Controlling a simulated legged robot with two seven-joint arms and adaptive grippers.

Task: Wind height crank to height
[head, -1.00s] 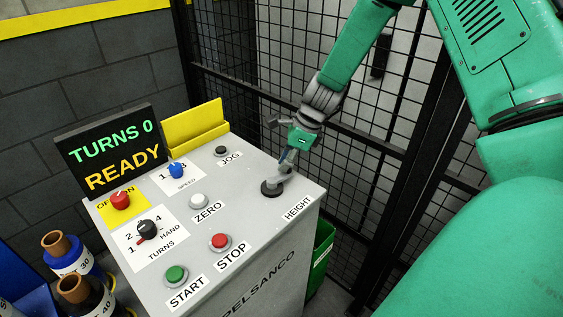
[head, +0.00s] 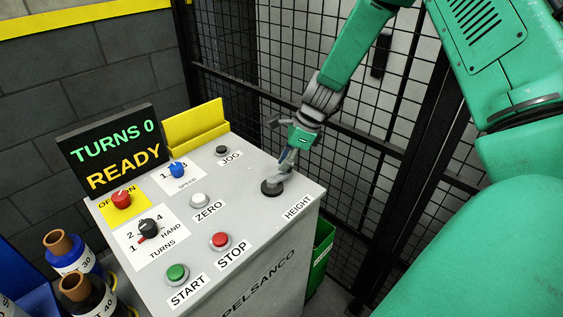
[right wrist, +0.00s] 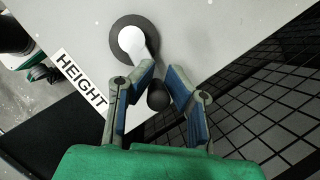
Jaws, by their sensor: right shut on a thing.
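The height crank (head: 271,187) sits at the right end of the grey console top, beside the HEIGHT label (head: 297,207). It has a dark round base and a light arm. In the right wrist view, the crank's pale hub (right wrist: 132,41) and dark ring show beyond the fingers. My right gripper (head: 286,167) reaches down to the crank from above. In the wrist view, the blue-padded fingers of the right gripper (right wrist: 160,85) are on either side of the crank's dark knob (right wrist: 158,98), shut on it. My left gripper is not in view.
The display (head: 110,150) reads TURNS 0 and READY. The grey console (head: 240,225) also carries knobs, a STOP button (head: 219,240) and a START button (head: 177,273). A black mesh fence (head: 355,165) stands close behind my right arm. Labelled pails or spools stand at lower left.

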